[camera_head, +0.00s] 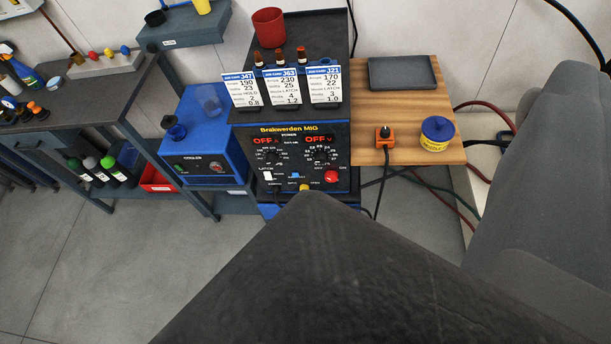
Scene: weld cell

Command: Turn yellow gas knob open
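The welder (243,134), marked "Brakwerden MIG", stands upright at the centre with its dark front panel facing me. A small yellow knob (304,188) sits low on this panel, beside a small label that seems to read "OPEN". The knob's lower part is hidden behind a large dark shape that fills the bottom centre, seemingly part of my arm. The angle of the knob is too small to tell. A red knob (331,176) is to its right, and a blue switch (295,174) is just above. Both displays read OFF. No gripper fingers can be made out.
Job cards (282,87) and a red cup (269,27) stand on the welder. A blue cooler (205,150) is at left. A wooden shelf (387,87) at right holds an orange device (384,138) and a yellow-blue tin (437,133). Cables hang below. A grey shape blocks the right side.

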